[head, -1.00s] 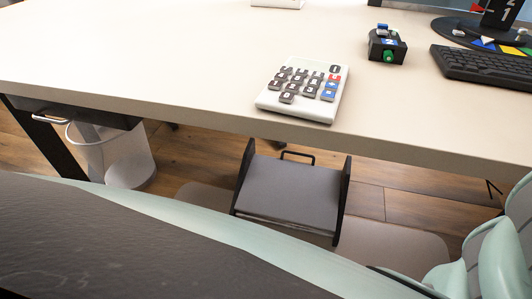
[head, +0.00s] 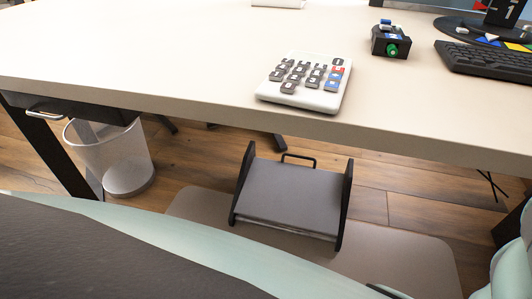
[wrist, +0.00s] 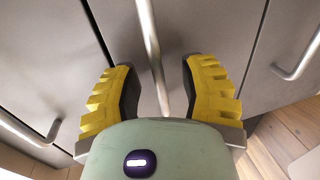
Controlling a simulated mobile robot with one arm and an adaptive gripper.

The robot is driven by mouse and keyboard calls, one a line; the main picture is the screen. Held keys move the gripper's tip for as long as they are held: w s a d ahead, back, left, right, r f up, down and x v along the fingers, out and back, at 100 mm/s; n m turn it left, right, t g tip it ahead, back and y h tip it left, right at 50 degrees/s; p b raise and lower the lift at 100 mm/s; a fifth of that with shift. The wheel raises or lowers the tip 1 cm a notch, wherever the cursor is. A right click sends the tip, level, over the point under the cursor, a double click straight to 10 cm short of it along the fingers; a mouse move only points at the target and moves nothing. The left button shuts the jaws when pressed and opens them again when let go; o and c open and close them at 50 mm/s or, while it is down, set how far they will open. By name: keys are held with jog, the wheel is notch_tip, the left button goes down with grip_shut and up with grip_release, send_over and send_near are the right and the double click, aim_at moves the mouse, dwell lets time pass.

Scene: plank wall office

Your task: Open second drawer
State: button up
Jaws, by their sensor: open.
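In the wrist view, grey drawer fronts (wrist: 215,30) fill most of the picture, split by dark seams. One metal bar handle (wrist: 150,45) runs between the two yellow fingers of my gripper (wrist: 158,70). The fingers are open, one on each side of this bar, with gaps showing; I cannot tell how deep the bar sits between them. A second bar handle (wrist: 30,131) is at the left and a third (wrist: 298,62) at the right. All three drawers look shut. The head view shows neither these fronts nor my gripper.
A pale desk (head: 180,60) holds a calculator (head: 305,84) and a keyboard (head: 485,60). Under it hangs a dark drawer (head: 85,110) beside a wire bin (head: 112,158).

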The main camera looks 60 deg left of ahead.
grip_shut()
jog(key=shift+a, duration=0.1)
dwell(0.5)
